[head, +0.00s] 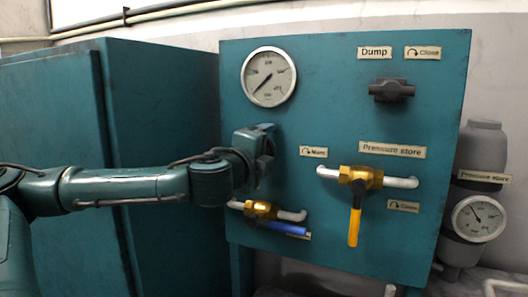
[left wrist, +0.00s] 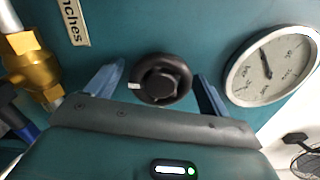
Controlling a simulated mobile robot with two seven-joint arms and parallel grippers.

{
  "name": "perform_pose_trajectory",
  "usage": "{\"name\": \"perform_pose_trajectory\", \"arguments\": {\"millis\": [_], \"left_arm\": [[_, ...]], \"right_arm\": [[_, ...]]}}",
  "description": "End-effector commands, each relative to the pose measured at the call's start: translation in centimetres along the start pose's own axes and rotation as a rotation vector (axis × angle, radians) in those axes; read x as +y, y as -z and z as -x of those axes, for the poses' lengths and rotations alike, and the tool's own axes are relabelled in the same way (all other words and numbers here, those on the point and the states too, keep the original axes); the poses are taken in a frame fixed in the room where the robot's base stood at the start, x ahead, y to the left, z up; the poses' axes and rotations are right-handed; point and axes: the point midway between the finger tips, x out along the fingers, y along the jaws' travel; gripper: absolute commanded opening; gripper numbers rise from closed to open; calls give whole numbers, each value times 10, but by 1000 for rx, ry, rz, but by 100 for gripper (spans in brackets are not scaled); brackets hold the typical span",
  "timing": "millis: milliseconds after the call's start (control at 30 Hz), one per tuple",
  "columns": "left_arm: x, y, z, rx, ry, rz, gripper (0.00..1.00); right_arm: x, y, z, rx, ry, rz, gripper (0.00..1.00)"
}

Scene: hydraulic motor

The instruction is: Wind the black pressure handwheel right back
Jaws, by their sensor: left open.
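The black pressure handwheel (left wrist: 163,80) shows in the left wrist view as a round black knob with a raised hub and a small white mark on its left rim. In the head view my left gripper and wrist hide it. My left gripper (head: 266,143) is open at the teal panel, left of the "More" label (head: 313,152). In the left wrist view the fingers of the left gripper (left wrist: 161,74) stand on either side of the handwheel, with visible gaps, apparently not touching it. My right gripper is in neither view.
A round gauge (head: 269,77) sits above the gripper, its needle pointing lower left. A brass valve with a blue handle (head: 284,228) is just below my wrist. A yellow-handled valve (head: 355,210) and black dump knob (head: 391,90) are further right.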

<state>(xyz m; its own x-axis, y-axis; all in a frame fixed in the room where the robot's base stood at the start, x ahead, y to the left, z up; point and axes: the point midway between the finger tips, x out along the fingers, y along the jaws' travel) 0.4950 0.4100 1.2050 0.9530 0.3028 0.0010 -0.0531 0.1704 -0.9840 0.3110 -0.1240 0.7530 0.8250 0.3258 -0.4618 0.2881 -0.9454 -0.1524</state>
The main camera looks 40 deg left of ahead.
Motion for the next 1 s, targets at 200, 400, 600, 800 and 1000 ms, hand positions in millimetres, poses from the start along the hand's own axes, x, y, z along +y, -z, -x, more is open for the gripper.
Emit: {"name": "perform_pose_trajectory", "arguments": {"millis": [200,400,600,800,1000], "left_arm": [[0,0,1,0,0,0,81],[1,-2,12,-5,1,8,81],[3,1,34,0,6,14,81],[4,2,63,3,4,5,81],[7,1,93,-1,7,-4,81]], "right_arm": [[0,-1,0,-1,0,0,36],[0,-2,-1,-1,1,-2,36],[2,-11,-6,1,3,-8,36],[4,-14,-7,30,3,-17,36],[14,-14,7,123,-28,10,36]]}}
